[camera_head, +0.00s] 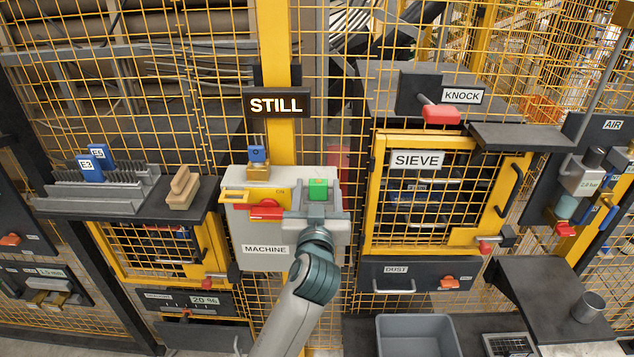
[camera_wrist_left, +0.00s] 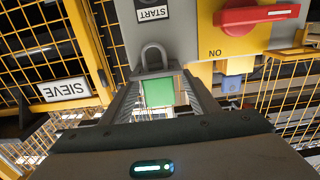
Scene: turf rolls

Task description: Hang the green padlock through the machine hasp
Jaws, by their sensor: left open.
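The green padlock (camera_wrist_left: 158,92) shows in the left wrist view with its grey shackle (camera_wrist_left: 153,56) against the machine box's grey face. In the head view its green body (camera_head: 318,187) shows at the right of the grey machine box (camera_head: 265,235). My left gripper (camera_head: 318,200) is open, with a finger on each side of the padlock in the wrist view (camera_wrist_left: 160,98); contact is unclear. The box carries a yellow plate (camera_head: 237,196) with a red switch handle (camera_head: 265,211), left of my gripper. I cannot make out the hasp clearly. My right gripper is not in view.
A small blue piece (camera_head: 258,154) stands on a brass-coloured block at the box's top. A shelf at left holds blue tags (camera_head: 90,163) and a wooden block (camera_head: 182,188). The sieve cabinet (camera_head: 380,215) stands at right. A grey bin (camera_head: 417,322) lies below it.

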